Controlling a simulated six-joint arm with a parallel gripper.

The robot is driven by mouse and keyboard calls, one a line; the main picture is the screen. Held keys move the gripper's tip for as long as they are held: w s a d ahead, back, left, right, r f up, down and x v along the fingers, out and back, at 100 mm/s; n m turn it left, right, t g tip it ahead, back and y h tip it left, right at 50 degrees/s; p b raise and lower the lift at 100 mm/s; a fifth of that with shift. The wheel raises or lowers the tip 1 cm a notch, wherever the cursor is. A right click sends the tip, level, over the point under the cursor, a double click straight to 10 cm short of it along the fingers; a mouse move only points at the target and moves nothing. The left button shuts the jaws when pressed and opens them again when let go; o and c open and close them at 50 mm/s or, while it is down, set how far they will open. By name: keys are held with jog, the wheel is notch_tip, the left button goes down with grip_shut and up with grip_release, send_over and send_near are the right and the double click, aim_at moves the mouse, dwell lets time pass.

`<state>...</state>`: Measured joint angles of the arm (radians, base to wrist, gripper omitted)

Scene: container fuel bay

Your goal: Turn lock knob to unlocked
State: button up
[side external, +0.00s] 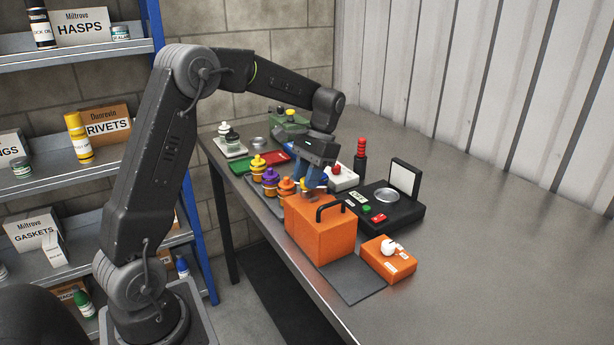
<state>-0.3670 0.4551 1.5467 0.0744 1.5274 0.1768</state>
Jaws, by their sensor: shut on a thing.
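My gripper (313,188) points down at the back left top edge of a large orange box (322,232) with a black handle (332,208). Its blue fingers are shut on a small part at the box top, mostly hidden by the fingers. I cannot make out whether this part is the lock knob. A white round knob (388,246) sits on a small, labelled orange box (390,263) to the right, apart from my gripper. The labels are too small to read.
Yellow, purple and orange-topped bottles (270,178) stand left of my gripper. A black case (385,212) with a raised lid and a red-topped stack (361,155) stand right and behind. A dark mat (350,281) lies in front. The table's right side is clear.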

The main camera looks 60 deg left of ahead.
jog(key=n+h, duration=0.1)
jog(key=n, duration=0.2)
jog(key=n+t+h, duration=0.1)
jog(key=n, duration=0.3)
jog(key=shift+a, duration=0.1)
jog(key=shift+t, duration=0.3)
jog(key=shift+f, duration=0.1)
jog(key=o, duration=0.9)
jog(key=shift+h, duration=0.3)
jog(key=v, duration=1.3)
jog(key=shift+w+r, duration=0.15)
jog(key=shift+r, duration=0.25)
